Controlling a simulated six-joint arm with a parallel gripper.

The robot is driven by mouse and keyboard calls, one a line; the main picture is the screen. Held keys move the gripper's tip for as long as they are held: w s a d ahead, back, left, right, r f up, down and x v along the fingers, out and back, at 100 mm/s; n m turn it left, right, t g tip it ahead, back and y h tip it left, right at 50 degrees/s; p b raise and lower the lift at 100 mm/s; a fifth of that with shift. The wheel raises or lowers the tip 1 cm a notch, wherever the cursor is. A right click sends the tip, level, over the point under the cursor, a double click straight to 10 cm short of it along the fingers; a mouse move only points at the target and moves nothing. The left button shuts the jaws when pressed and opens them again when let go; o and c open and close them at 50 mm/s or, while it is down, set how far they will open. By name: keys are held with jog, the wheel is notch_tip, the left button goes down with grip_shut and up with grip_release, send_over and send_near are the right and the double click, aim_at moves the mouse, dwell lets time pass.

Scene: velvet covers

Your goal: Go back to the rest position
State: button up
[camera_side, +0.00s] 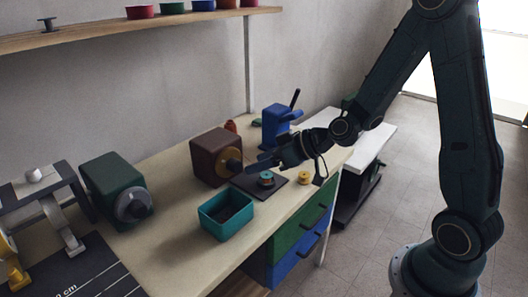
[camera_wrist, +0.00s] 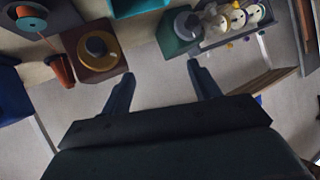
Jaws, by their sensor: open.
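My gripper (camera_side: 262,160) reaches over the workbench from the right in the side view, above a dark square plate (camera_side: 277,194) and in front of a brown box (camera_side: 207,160). In the wrist view my gripper (camera_wrist: 160,72) has its two fingers spread apart with nothing between them. A small teal spool (camera_side: 266,178) stands on the plate. In the wrist view the brown box (camera_wrist: 75,45) with its yellow-and-dark disc lies left of the fingers. I cannot tell the exact height of my gripper over the bench.
A teal open bin (camera_side: 226,215) stands near the bench's front edge. A green box (camera_side: 112,180) is at left, a blue device (camera_side: 276,124) behind my gripper, and a yellow spool (camera_side: 305,177) near the right edge. A wall shelf (camera_side: 100,31) holds coloured pots. Bare bench shows around the bin.

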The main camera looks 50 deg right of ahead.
jog(key=s+r+m+g+h, duration=0.1)
jog(key=s+r, duration=0.3)
jog(key=s, duration=0.4)
jog(key=s+d+r+m+g+h, duration=0.1)
jog(key=s+r, duration=0.3)
jog(key=s, duration=0.4)
jog(key=s+d+r+g+h, duration=0.1)
jog(key=s+r+g+h, duration=0.2)
jog(key=s, duration=0.5)
jog(key=shift+s+d+r+m, duration=0.2)
jog(key=shift+s+r+m, duration=0.15)
jog(key=shift+r, duration=0.2)
jog(key=shift+w, duration=0.15)
